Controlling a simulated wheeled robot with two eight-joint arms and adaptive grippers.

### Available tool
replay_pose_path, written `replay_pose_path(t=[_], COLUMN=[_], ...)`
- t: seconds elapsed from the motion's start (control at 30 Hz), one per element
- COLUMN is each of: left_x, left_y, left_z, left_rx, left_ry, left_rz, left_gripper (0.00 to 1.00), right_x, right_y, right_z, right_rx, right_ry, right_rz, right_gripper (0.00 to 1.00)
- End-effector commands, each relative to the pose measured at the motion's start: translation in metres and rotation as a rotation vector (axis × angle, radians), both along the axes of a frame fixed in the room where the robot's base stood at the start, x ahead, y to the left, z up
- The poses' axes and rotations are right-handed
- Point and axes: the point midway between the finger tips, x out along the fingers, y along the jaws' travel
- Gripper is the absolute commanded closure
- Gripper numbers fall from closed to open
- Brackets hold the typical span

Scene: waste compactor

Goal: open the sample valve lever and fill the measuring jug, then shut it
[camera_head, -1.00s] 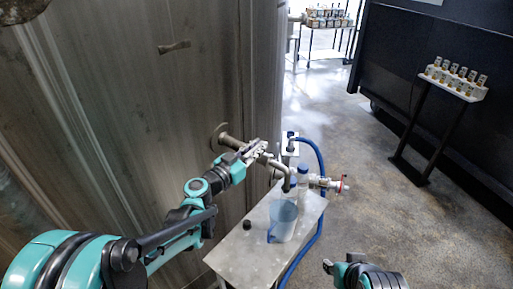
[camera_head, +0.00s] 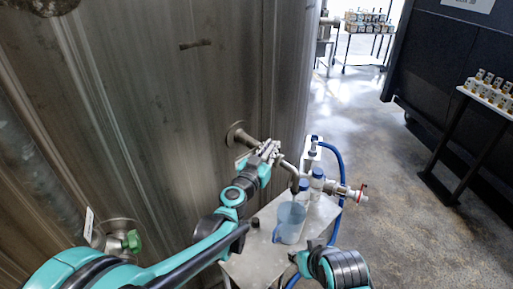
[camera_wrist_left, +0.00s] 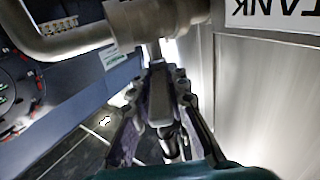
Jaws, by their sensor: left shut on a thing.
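The sample valve (camera_wrist_left: 158,18) is a metal body on a pipe from the tank wall, with a bent spout (camera_head: 294,178). My left gripper (camera_head: 270,150) is at this pipe. In the left wrist view its fingers (camera_wrist_left: 160,90) are shut around the lever (camera_wrist_left: 154,50) below the valve body; the fingers hide most of it. The translucent blue measuring jug (camera_head: 291,222) stands upright on the metal side table (camera_head: 255,262) under the spout. I cannot tell its liquid level. My right gripper (camera_head: 302,262) is low in front of the jug; its jaws are unclear.
White-and-blue bottles (camera_head: 316,184) stand behind the jug, near a red-handled valve (camera_head: 360,194) and a blue hose (camera_head: 338,165). A green-handled valve (camera_head: 131,241) is at lower left.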

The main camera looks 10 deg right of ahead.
Motion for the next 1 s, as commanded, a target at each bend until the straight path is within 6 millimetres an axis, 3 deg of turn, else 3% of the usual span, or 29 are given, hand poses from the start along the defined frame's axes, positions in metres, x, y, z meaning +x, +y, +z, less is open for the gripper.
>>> replay_pose_path(t=[0.2, 0.23, 0.3, 0.7, 1.0], left_x=[0.001, 0.001, 0.001, -0.005, -0.055], left_y=[0.001, 0.001, 0.001, 0.004, 0.037], left_z=[0.000, 0.000, 0.000, 0.000, 0.000], left_rx=[0.000, 0.000, 0.000, 0.000, 0.000], left_ry=[0.000, 0.000, 0.000, 0.000, 0.000], left_rz=[0.001, 0.001, 0.001, 0.001, 0.001], left_gripper=[1.00, 0.82, 0.64, 0.64, 0.64], right_x=[0.000, 0.000, 0.000, 0.000, 0.000], right_y=[0.000, 0.000, 0.000, 0.000, 0.000], right_z=[0.000, 0.000, 0.000, 0.000, 0.000], right_rx=[0.000, 0.000, 0.000, 0.000, 0.000], right_ry=[0.000, 0.000, 0.000, 0.000, 0.000], right_rz=[0.000, 0.000, 0.000, 0.000, 0.000], right_gripper=[0.64, 0.64, 0.64, 0.64, 0.64])
